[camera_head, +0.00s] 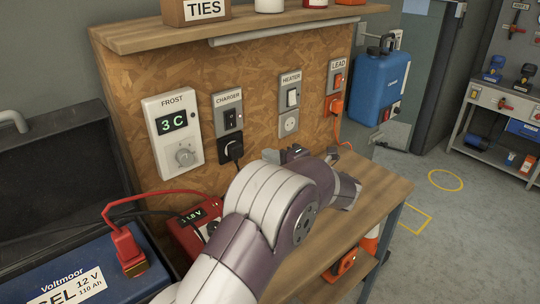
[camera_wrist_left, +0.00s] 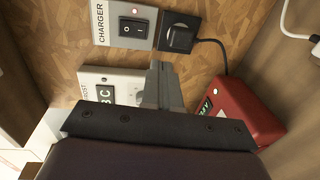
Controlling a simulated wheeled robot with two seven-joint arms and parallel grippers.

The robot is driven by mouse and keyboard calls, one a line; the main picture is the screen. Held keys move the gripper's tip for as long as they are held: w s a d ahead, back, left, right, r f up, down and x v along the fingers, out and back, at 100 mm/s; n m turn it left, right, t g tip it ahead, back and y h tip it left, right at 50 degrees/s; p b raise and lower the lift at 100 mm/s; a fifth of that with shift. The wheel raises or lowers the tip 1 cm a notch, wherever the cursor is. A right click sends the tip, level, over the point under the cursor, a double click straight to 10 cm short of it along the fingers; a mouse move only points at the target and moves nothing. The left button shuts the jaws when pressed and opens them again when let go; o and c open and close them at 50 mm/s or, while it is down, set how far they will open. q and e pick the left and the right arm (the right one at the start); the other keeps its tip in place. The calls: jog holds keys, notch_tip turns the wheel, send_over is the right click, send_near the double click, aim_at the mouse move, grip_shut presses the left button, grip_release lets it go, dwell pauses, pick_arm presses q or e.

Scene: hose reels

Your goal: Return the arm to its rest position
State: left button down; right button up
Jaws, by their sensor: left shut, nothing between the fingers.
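My left arm (camera_head: 265,205) comes in from the bottom of the head view and reaches over the wooden bench, in front of the panel. In the left wrist view my left gripper (camera_wrist_left: 162,85) is shut and empty, its grey fingers together. They show against the panel between the frost thermostat (camera_wrist_left: 110,82) and the black charger plug (camera_wrist_left: 181,38), seemingly apart from both. The thermostat (camera_head: 173,130) reads 3 C in the head view. The arm hides part of the bench and of the red meter box (camera_head: 188,234). My right gripper is not in view.
The charger switch (camera_head: 228,118), heater switch (camera_head: 291,98) and lead switch (camera_head: 337,78) are on the panel. The blue battery (camera_head: 75,275) with a red clamp stands at lower left. A shelf (camera_head: 235,28) juts out above. The bench's right part (camera_head: 378,190) is clear.

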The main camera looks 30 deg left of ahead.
pick_arm(q)
jog(key=w+d+f+m+t+h, duration=0.4)
jog(key=w+d+m+t+h, duration=0.15)
jog(key=m, duration=0.35)
jog(key=s+d+f+m+h+p, duration=0.1)
jog(key=s+d+f+m+h, duration=0.1)
jog(key=d+f+m+h, duration=0.35)
jog(key=s+d+f+m+h, duration=0.2)
jog(key=d+m+h, duration=0.2)
jog(key=d+m, duration=0.3)
jog(key=s+m+g+p, duration=0.1)
jog(key=s+m+g, duration=0.3)
jog(key=s, duration=0.7)
jog(key=s+f+m+g+h+p, duration=0.1)
jog(key=s+m+g+p, duration=0.1)
jog(key=s+m+g, duration=0.2)
jog(key=s+m, duration=0.3)
jog(key=s, duration=0.5)
jog(key=shift+s+d+f+m+g, duration=0.15)
jog(key=shift+s+d+m+g, duration=0.1)
jog(key=shift+m+g, duration=0.1)
jog(key=shift+w, duration=0.1)
